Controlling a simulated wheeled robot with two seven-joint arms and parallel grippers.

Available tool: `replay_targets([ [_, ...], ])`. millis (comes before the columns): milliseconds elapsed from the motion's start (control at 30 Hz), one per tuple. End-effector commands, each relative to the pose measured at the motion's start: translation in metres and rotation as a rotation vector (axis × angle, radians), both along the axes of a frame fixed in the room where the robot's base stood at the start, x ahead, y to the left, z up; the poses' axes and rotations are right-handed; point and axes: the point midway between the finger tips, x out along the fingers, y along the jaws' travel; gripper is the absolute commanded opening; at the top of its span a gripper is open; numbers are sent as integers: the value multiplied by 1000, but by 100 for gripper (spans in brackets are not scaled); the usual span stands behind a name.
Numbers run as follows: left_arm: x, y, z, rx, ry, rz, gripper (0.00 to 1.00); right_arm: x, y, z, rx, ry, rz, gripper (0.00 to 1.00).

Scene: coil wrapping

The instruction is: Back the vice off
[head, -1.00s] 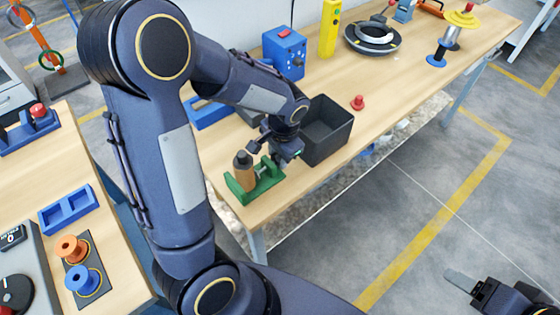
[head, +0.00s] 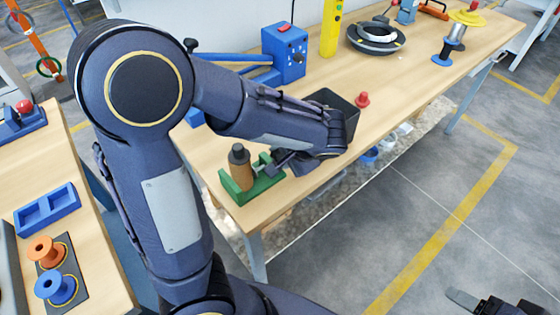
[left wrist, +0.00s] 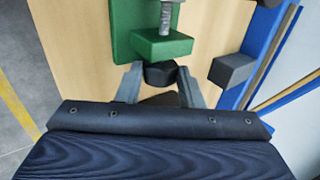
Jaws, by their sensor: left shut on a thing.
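The green vice (head: 265,190) stands at the near left corner of the wooden bench, holding a brown coil (head: 241,176) with a dark top upright. In the left wrist view, the vice's green block (left wrist: 163,46), grey screw (left wrist: 167,15) and black knob (left wrist: 160,73) show. My left gripper (head: 272,162) comes at the vice from its right side. In the left wrist view its fingers (left wrist: 160,77) are closed on the knob, one on each side. My right gripper (head: 462,300) is at the bottom right, away from the bench; its finger gap is unclear.
A dark bin (head: 345,112) stands behind my left wrist, with a red knob-like piece (head: 362,99) beside it. A blue box (head: 285,52) and a yellow post (head: 330,28) stand farther back. Another table with spools (head: 56,285) is at left.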

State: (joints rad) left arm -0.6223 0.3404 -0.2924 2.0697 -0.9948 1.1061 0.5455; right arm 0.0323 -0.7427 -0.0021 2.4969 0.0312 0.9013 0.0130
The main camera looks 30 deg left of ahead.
Motion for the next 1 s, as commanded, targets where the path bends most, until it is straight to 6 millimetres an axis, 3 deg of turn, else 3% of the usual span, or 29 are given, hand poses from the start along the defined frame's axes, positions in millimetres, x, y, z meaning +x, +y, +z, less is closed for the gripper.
replay_targets([
  [100, -1, 1, 0, 1, 7, 5, 19, 0, 0, 2, 0, -1, 0, 67],
  [133, -2, 1, 0, 1, 7, 5, 36, 0, 0, 2, 0, -1, 0, 67],
  [200, -1, 1, 0, 0, 7, 5, 45, 0, 0, 2, 0, -1, 0, 67],
  [433, -1, 1, 2, -11, 10, 3, 45, 0, 0, 4, 0, -1, 0, 67],
  [700, 1, 8, 10, -256, 112, 9, 45, 0, 0, 48, 0, -1, 0, 67],
  [1000, 2, 7, 3, -301, 128, -1, 45, 0, 0, 47, 0, 0, 0, 67],
])
